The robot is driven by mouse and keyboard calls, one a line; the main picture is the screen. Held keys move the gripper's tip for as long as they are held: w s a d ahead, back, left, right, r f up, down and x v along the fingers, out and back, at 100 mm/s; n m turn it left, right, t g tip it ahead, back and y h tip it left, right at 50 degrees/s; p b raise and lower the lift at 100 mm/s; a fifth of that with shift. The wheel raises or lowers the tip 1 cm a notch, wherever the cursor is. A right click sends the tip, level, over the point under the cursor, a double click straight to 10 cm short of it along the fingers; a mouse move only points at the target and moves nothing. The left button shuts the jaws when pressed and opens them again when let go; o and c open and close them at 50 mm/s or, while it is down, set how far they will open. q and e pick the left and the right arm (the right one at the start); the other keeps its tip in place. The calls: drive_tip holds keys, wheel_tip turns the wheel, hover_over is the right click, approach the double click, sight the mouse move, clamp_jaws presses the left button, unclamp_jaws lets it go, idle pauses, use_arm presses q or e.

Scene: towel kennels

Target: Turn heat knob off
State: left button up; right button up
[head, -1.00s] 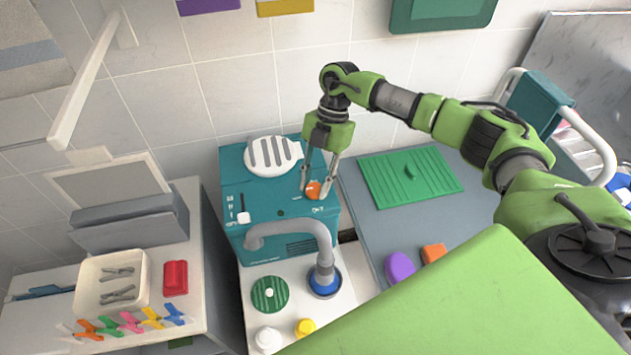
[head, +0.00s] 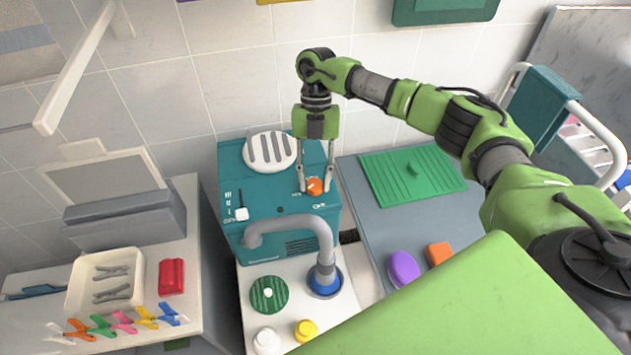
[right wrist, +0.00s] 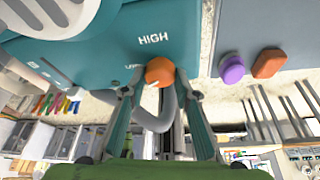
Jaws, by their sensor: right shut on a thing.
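The orange heat knob (head: 314,187) sits on the top of the teal machine (head: 262,195), near its right edge. My right gripper (head: 315,190) comes down on it from above, with one finger on each side, shut on the knob. In the right wrist view, the knob (right wrist: 160,72) shows between the fingertips, with a pale pointer mark on it and the word HIGH printed nearby. Fine print by the knob is too small to read. My left gripper is not in view.
A grey bent hose (head: 300,230) rises in front of the machine. A white slider (head: 241,213) and a white slotted vent (head: 270,152) are on its top. A green ribbed board (head: 412,175) lies at the right. Purple (head: 403,268) and orange (head: 438,254) blocks lie nearby.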

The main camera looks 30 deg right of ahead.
drive_tip(key=n+h+b, duration=0.1)
drive_tip(key=n, duration=0.2)
drive_tip(key=n+h+b, duration=0.1)
drive_tip(key=n+b, duration=0.1)
drive_tip(key=n, duration=0.1)
drive_tip(key=shift+w+a+f+n+h, duration=0.1)
drive_tip(key=shift+a+n+h, duration=0.1)
drive_tip(key=shift+n+h, duration=0.1)
drive_tip(key=n+h+b, duration=0.1)
drive_tip(key=n, duration=0.1)
drive_tip(key=n+h+b, duration=0.1)
drive_tip(key=n, duration=0.2)
drive_tip(key=shift+a+n, duration=0.1)
drive_tip(key=shift+n, duration=0.2)
drive_tip(key=o, duration=1.1)
drive_tip(key=v, duration=0.7)
drive_tip(key=shift+r, duration=0.3)
drive_tip(key=shift+a+f, duration=0.1)
